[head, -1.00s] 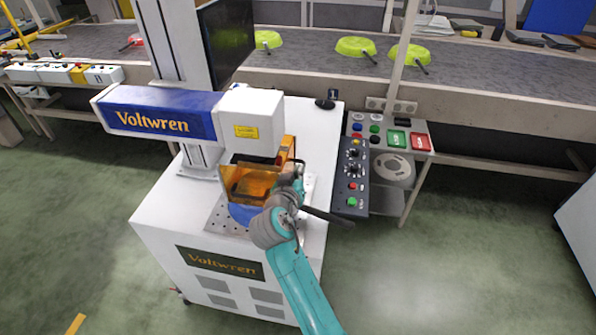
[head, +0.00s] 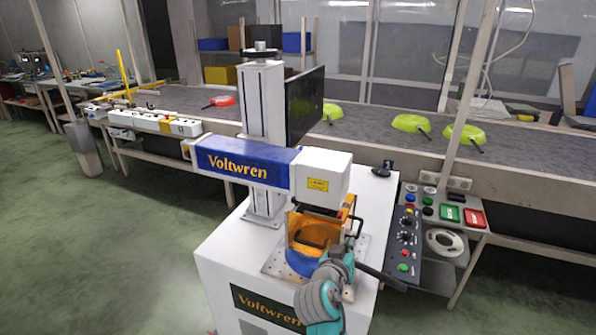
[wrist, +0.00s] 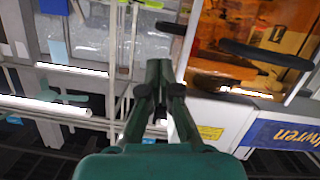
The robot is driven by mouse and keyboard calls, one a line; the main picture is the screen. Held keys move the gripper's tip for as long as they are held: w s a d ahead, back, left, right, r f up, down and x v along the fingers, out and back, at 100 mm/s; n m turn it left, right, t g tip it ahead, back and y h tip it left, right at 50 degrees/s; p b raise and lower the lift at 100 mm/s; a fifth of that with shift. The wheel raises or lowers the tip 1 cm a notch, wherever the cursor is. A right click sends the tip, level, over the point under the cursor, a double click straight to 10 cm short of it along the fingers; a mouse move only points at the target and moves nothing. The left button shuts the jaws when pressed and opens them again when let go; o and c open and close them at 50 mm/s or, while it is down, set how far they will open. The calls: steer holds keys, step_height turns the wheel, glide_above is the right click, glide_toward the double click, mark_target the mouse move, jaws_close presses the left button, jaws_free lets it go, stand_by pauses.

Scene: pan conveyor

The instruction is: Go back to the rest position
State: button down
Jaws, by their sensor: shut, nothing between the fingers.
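My gripper (wrist: 157,72) is shut and empty in the wrist view, its dark green fingers together. In the head view my teal and grey arm reaches up from the bottom edge to the front of the white Voltwren machine (head: 225,255). The arm's end is close to the orange shield (head: 303,226) under the machine's head, and the fingers are hard to make out there. A blue pan (head: 300,262) sits at the shield, partly hidden by it and my arm. Its dark handle (head: 382,276) sticks out to the right. The shield also shows in the wrist view (wrist: 290,15).
A grey conveyor (head: 370,132) runs behind the machine with a red pan (head: 222,101) and several green pans (head: 411,123). A control panel (head: 407,238) and a button box (head: 450,212) stand right of the machine. The green floor (head: 90,240) at left is clear.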

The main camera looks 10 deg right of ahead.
steer(key=s+a+f+n+y, duration=0.1)
steer(key=s+f+n+y, duration=0.2)
steer(key=s+f, duration=0.8)
steer(key=s+a+f+n+y, duration=0.1)
steer(key=s+f+n+y, duration=0.15)
steer(key=s+f, duration=0.9)
steer(key=s+r+y, duration=0.1)
steer(key=s+r, duration=0.3)
steer(key=s, duration=0.6)
steer(key=s+r+m+t+y, duration=0.1)
steer(key=s+r, duration=0.4)
steer(key=s, duration=0.6)
steer(key=s+r+y, duration=0.1)
steer(key=s+r, duration=0.4)
steer(key=s, duration=0.5)
steer(key=shift+s+a+t, duration=0.2)
steer(key=shift+a+t, duration=0.1)
steer(key=shift+t, duration=0.1)
